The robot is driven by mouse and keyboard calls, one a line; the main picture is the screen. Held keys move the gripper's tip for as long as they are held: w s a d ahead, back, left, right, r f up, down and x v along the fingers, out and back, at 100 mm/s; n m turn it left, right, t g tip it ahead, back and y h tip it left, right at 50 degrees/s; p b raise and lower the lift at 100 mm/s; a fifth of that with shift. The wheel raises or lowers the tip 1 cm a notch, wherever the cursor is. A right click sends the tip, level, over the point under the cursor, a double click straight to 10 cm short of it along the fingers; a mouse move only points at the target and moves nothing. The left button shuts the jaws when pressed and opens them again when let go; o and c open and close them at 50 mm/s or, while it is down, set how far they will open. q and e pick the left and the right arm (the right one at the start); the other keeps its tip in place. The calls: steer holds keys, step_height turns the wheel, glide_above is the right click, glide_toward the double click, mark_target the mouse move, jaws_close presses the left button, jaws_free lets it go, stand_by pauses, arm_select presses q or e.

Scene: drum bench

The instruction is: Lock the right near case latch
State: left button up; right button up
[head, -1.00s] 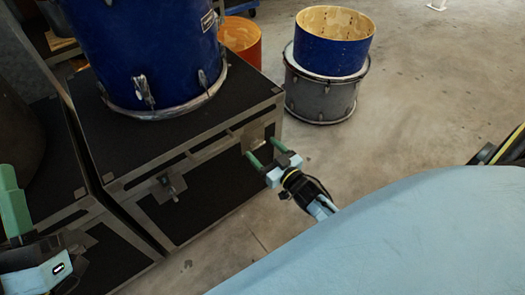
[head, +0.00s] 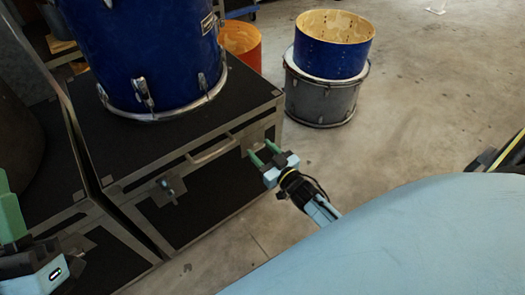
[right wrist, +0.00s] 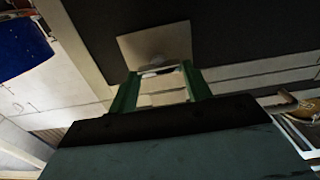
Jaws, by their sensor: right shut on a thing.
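A black flight case (head: 190,220) with metal edges stands on the floor. Its near face carries a latch (head: 168,188) at the left and a right latch plate (head: 258,135) near the right corner. My right gripper (head: 263,151) is at that right latch. In the right wrist view the green fingers (right wrist: 160,92) are shut on the pale metal part of the right latch (right wrist: 160,84), below its plate (right wrist: 155,48). The fingers partly hide the latch in the head view. My left gripper (head: 10,212) is cut by the left edge, with only one green finger clear.
A blue drum (head: 140,50) stands on the case lid. A handle (head: 212,150) sits between the latches. A second case (head: 75,245) is close at the left. A blue drum shell (head: 333,45) on a grey drum (head: 320,95) stands behind right.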

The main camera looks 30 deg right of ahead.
steer(key=shift+n, duration=1.1)
steer(key=n, duration=0.2)
steer(key=shift+a+n+p, duration=0.1)
steer(key=shift+n+p, duration=0.3)
steer(key=n, duration=0.4)
steer(key=shift+a+f+n, duration=0.1)
steer(key=shift+f+n, duration=0.05)
steer(key=shift+n, duration=0.15)
steer(key=n, duration=0.2)
steer(key=shift+n, duration=0.3)
arm_select(q)
steer(key=shift+s+t+b, duration=0.25)
steer(key=shift+t+b, duration=0.05)
steer(key=shift+b, duration=0.4)
arm_select(e)
steer(key=n, duration=0.4)
steer(key=shift+f+n, duration=0.15)
steer(key=shift+n, duration=0.25)
arm_select(q)
steer(key=shift+s+a+r, duration=0.1)
steer(key=shift+r, duration=0.1)
